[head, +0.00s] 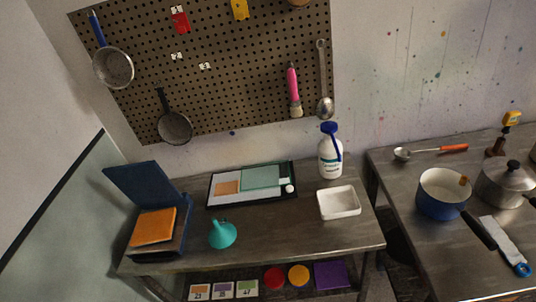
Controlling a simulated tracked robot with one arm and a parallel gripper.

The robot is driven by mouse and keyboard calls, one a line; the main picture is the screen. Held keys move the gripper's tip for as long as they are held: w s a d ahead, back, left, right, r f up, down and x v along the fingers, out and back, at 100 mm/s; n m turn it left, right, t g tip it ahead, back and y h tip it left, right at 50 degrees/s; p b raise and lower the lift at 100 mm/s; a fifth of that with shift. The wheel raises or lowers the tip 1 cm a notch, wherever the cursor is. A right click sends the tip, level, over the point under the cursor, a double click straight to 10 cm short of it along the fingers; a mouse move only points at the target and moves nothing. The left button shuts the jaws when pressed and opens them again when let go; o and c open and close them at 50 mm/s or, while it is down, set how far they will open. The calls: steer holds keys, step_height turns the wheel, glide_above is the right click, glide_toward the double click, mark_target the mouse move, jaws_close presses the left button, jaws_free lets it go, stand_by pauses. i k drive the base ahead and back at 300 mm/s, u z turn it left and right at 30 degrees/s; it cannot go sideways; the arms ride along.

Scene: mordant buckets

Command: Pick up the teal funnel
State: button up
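The teal funnel (222,236) lies on the front left part of the metal table (295,240), with its narrow spout pointing up and to the left. It is just right of the open blue box, apart from it. Nothing covers the funnel. My gripper does not show in the head view.
An open blue box (180,242) holds an orange item. A dark tray (225,202), a white dish (338,203) and a white bottle (330,160) stand on the same table. A second table (415,260) at right holds a blue pot (442,203).

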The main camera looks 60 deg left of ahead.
mark_target(222, 236)
steer(key=z, duration=0.55)
steer(key=i, duration=1.55)
steer(key=u, duration=3)
steer(key=i, duration=0.5)
steer(key=u, duration=0.05)
